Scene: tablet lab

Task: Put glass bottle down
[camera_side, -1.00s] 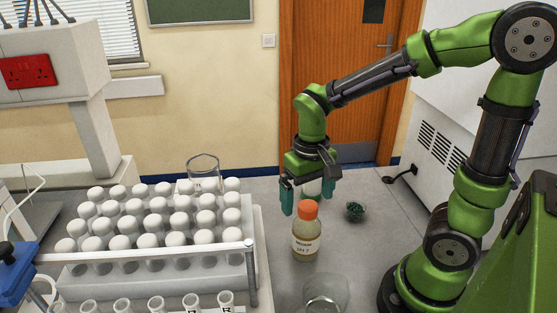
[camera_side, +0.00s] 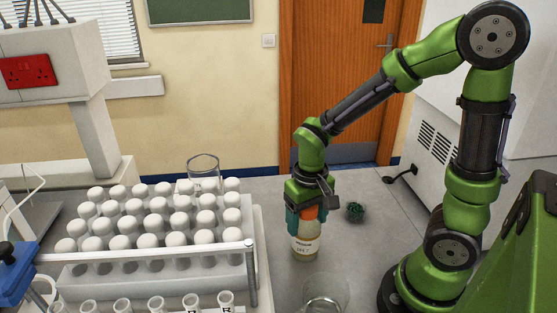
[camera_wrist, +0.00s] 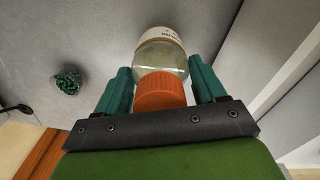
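The glass bottle (camera_side: 305,246) has an orange cap, a white label and pale contents. It stands upright on the grey bench in the side view. My gripper (camera_side: 308,224) is directly above it, its teal fingers on either side of the cap. In the wrist view, the bottle (camera_wrist: 161,56) and its orange cap (camera_wrist: 160,92) lie between the two fingers of my gripper (camera_wrist: 160,82). The fingers are apart, with narrow gaps visible beside the cap. The far side of the cap is partly hidden by the gripper in the side view.
A rack of white-capped tubes (camera_side: 250,262) stands left of the bottle. A glass beaker (camera_side: 326,290) is in front, close to the bottle. A small dish of green material (camera_side: 355,212) lies to its right. Another beaker (camera_side: 203,172) stands behind the rack.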

